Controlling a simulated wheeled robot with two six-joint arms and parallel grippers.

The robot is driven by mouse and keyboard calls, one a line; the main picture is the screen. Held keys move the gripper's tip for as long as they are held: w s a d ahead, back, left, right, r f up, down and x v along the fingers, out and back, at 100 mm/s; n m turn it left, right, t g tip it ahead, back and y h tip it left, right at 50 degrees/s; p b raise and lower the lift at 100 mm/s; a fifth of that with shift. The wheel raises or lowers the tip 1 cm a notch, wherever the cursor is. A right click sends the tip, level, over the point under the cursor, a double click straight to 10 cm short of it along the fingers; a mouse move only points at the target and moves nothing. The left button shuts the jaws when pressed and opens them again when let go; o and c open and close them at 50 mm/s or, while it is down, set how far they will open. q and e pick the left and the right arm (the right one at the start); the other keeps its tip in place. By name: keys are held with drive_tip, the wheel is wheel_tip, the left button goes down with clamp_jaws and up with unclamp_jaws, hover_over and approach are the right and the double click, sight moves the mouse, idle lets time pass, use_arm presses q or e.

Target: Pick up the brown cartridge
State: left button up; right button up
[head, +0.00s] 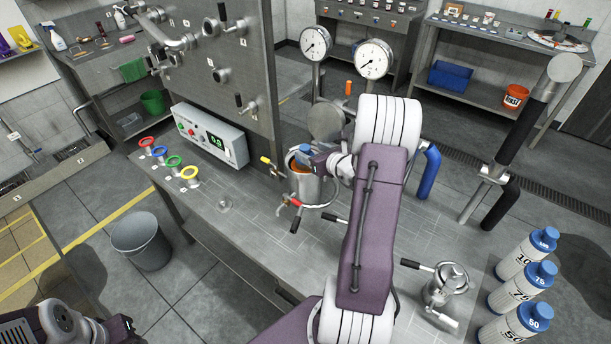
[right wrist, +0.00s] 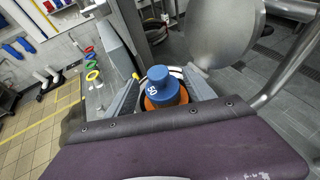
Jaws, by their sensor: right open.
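The brown cartridge (right wrist: 158,103) shows as an orange-brown body under a blue cap marked 50. In the head view the brown cartridge (head: 301,164) stands in the mouth of a steel jacketed vessel (head: 306,188); its lower part is hidden inside. My right gripper (right wrist: 162,97) is open, with one finger on each side of the cartridge and its cap. I cannot tell whether the fingers touch it. In the head view my right gripper (head: 318,157) is partly hidden by its wrist. My left gripper (head: 118,329) is at the lower left, far from the vessel, its jaws unclear.
Round steel lid (head: 326,121) stands raised behind the vessel. Two gauges (head: 372,59) and a blue-handled pipe (head: 429,172) are close to my right arm. Control box (head: 211,134) and coloured rings (head: 174,161) sit left. Three white bottles (head: 516,287) stand at right.

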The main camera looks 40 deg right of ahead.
sight(308, 150)
drive_tip(key=x, duration=0.3)
drive_tip(key=shift+s, duration=0.1)
drive_tip(key=shift+w+a+f+p, duration=0.1)
drive_tip(key=shift+w+f+p, duration=0.1)
drive_tip(key=shift+w+p, duration=0.15)
drive_tip(key=p+x, duration=0.1)
drive_tip(key=x, duration=0.2)
drive_tip(key=shift+w+f, duration=0.2)
drive_tip(key=shift+f, duration=0.1)
drive_tip(key=shift+w+f, duration=0.2)
drive_tip(key=shift+w, duration=0.15)
drive_tip(key=shift+s+r, duration=0.1)
drive_tip(key=shift+s, duration=0.1)
clamp_jaws()
drive_tip(key=shift+a, duration=0.1)
drive_tip(key=shift+s+f, duration=0.1)
drive_tip(key=shift+f, duration=0.1)
